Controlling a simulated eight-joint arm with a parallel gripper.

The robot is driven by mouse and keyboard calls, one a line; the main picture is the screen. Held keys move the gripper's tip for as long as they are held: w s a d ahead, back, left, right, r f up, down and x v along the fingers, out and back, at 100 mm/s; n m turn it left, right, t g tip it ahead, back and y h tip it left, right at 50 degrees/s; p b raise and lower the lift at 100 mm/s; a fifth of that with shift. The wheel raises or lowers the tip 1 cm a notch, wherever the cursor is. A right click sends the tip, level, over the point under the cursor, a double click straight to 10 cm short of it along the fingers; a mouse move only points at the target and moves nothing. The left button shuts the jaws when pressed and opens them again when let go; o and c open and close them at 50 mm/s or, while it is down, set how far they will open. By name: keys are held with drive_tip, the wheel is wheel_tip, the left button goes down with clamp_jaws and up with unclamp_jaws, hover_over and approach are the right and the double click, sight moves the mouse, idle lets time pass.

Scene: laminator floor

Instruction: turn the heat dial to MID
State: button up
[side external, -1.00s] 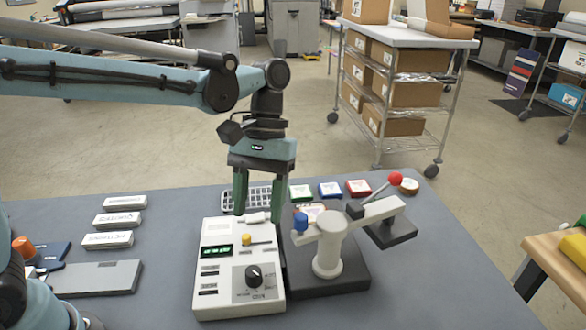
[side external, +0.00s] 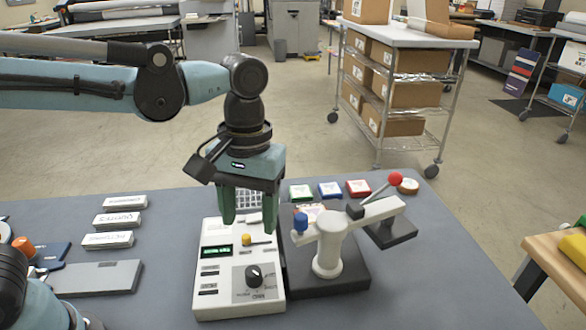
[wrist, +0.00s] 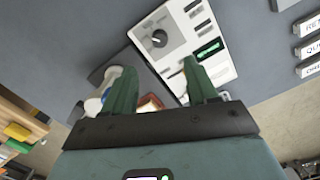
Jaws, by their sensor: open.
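The heat dial (side external: 254,276) is a black round knob on a grey square at the front right of the white control box (side external: 210,302). It also shows in the wrist view (wrist: 159,39), above and between my fingers; its exact setting is too small to read. My gripper (side external: 248,220) is open and empty, fingers pointing down, over the far end of the box, behind the yellow slider knob (side external: 246,240). It is apart from the dial. In the wrist view my gripper (wrist: 155,82) has its two green fingers spread.
Right of the box stands a cream lever stand (side external: 327,262) with a blue knob (side external: 301,223) and a red-tipped lever (side external: 395,178). Green, blue and red blocks (side external: 330,189) lie behind it. Labelled white blocks (side external: 116,220) lie left, with clear table between.

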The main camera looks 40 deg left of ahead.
sight(253, 270)
drive_tip(key=shift+t, duration=0.4)
drive_tip(key=f, duration=1.2)
drive_tip(key=shift+s+d, duration=0.1)
drive_tip(key=shift+s, duration=0.3)
drive_tip(key=shift+c, duration=0.5)
drive_tip(key=c, duration=1)
